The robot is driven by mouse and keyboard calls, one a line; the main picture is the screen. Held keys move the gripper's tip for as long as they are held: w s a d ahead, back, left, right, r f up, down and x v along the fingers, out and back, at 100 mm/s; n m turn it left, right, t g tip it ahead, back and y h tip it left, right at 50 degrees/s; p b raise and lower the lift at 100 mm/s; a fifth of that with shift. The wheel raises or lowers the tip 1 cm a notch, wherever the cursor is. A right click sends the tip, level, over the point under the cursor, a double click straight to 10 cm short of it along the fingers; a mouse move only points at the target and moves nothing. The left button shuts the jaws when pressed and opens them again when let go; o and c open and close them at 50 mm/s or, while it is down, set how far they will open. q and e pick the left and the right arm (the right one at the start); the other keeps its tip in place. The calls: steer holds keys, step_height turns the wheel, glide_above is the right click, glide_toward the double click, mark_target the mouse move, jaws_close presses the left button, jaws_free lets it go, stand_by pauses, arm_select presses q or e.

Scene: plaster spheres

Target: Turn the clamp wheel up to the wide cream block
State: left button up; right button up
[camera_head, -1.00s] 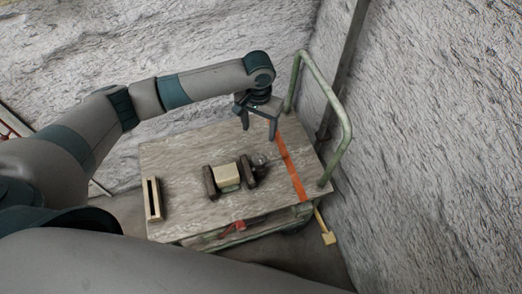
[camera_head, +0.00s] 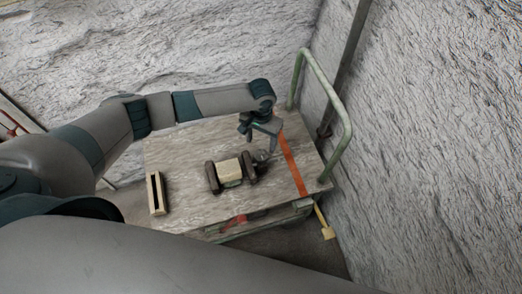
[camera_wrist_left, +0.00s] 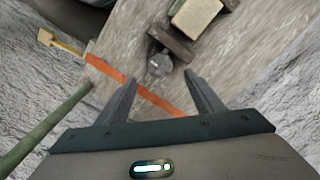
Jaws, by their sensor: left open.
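The clamp stands on the trolley's wooden top, with two dark jaws; its right jaw (camera_head: 250,167) faces the wheel. The wide cream block (camera_head: 230,168) sits between the jaws and also shows in the left wrist view (camera_wrist_left: 196,15). The grey clamp wheel (camera_head: 263,156) is on the clamp's right side; in the left wrist view the wheel (camera_wrist_left: 158,65) lies just ahead of the fingertips. My left gripper (camera_head: 264,145) is open and empty, just above and behind the wheel, apart from it in the wrist view. My right gripper is not in view.
The trolley top (camera_head: 185,150) is mostly clear. A slotted cream wooden piece (camera_head: 156,193) stands at its left edge. An orange strip (camera_head: 291,165) crosses the right side, beside a green rail handle (camera_head: 343,120). Rough pale walls stand close behind and right.

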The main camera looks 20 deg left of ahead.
mark_target(261, 154)
arm_select(q)
step_height(261, 154, down, 8)
steer(key=shift+f+p, duration=0.2)
steer(key=shift+p, duration=0.35)
steer(key=shift+c, duration=0.3)
steer(key=c, duration=1)
